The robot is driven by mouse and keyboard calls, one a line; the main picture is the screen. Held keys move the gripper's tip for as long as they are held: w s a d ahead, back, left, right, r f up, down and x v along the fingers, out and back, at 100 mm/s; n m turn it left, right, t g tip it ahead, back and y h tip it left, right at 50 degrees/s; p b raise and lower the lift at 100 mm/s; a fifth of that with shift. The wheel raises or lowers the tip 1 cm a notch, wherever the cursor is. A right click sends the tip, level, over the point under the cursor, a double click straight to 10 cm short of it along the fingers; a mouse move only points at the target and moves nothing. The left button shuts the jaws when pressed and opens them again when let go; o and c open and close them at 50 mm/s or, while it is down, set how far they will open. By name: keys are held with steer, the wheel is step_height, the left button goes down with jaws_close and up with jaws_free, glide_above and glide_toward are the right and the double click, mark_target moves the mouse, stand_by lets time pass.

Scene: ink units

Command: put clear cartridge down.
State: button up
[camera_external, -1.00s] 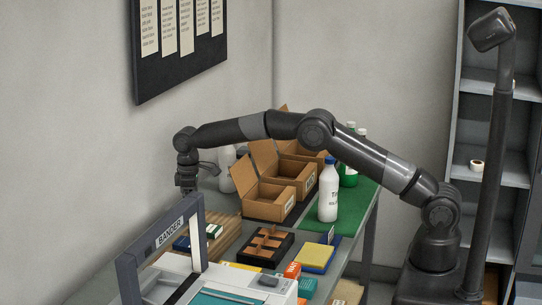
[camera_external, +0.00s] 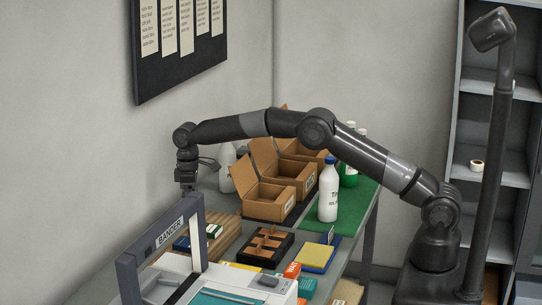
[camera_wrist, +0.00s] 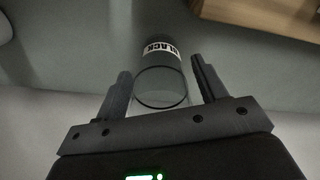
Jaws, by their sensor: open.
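A clear cylinder labelled BLACK, the clear cartridge (camera_wrist: 162,88), lies between the two fingers in the wrist view. Its round rim faces the camera and its white label is at the far end. My gripper (camera_wrist: 162,82) is open, with a finger on each side of the cartridge; small gaps show beside it. In the external view my gripper (camera_external: 187,186) is at the far left of the table, beside the wall and behind the BANDER frame. The cartridge cannot be made out there, and its contact with the surface is unclear.
The BANDER machine (camera_external: 125,262) stands in front of my gripper. Cardboard bins (camera_external: 268,206), a white bottle (camera_external: 328,192) and a black divided tray (camera_external: 245,255) are to the right. A wooden-looking edge (camera_wrist: 270,15) shows at the wrist view's upper right.

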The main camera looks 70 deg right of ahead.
steer(key=s+d+r+m+t, duration=0.1)
steer(key=s+r, duration=0.4)
steer(key=r, duration=0.7)
steer(key=s+d+r, duration=0.1)
steer(key=s+r, duration=0.3)
steer(key=r, duration=0.7)
steer(key=s+d+r+m+t, duration=0.1)
steer(key=s+r, duration=0.2)
steer(key=s, duration=0.4)
steer(key=s+r+t, duration=0.1)
steer(key=s+r, duration=0.2)
steer(key=s, duration=0.4)
steer(key=s+f+m+t, duration=0.1)
steer(key=s+f, duration=0.2)
steer(key=s, duration=0.7)
steer(key=s+d+f, duration=0.1)
steer(key=s+f, duration=0.2)
steer(key=s, duration=0.7)
steer(key=s+d+f+m+t, duration=0.1)
steer(key=s+f, duration=0.2)
steer(key=s, duration=0.7)
steer(key=shift+f+m+t, duration=0.3)
steer(key=shift+f, duration=0.1)
